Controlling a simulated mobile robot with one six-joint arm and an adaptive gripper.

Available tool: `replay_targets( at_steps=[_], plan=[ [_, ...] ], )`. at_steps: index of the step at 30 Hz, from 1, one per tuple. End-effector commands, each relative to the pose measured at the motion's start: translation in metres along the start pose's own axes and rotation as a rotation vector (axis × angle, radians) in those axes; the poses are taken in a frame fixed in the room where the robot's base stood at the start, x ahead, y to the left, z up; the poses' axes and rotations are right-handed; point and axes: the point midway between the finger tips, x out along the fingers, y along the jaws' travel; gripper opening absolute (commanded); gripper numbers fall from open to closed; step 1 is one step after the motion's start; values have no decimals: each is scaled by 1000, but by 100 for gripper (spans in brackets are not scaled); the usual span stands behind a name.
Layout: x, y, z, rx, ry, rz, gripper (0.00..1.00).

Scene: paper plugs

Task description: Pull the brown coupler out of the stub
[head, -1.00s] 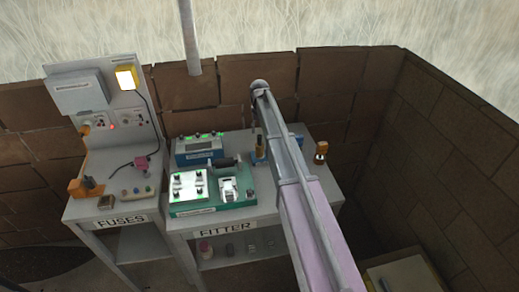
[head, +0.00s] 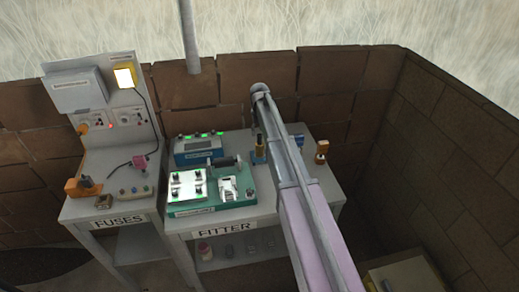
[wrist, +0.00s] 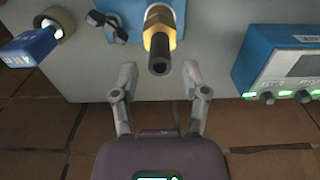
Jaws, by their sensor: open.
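A brass-brown hex coupler (wrist: 155,18) with a dark tube (wrist: 159,55) sticking out toward the camera sits on a blue block (wrist: 105,10) in the wrist view. In the head view the coupler (head: 260,143) stands upright on the bench, partly beside my arm. The line between coupler and stub cannot be made out. My gripper (wrist: 160,80) is open and empty. Its two fingers lie one on each side, just short of the dark tube's end, and do not visibly touch it. In the head view my gripper is hidden behind the arm.
A blue meter (wrist: 290,55) stands to the right in the wrist view. A tan ring (wrist: 66,20) with a blue labelled piece (wrist: 28,46) is at the left. In the head view a green unit (head: 200,209) shares the FITTER bench; the FUSES bench (head: 105,206) is left.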

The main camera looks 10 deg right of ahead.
Motion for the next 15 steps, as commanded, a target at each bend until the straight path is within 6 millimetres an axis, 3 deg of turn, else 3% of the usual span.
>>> replay_targets(
  at_steps=[15],
  plan=[
    [17,0,0,0,0,0,58]
  ],
)
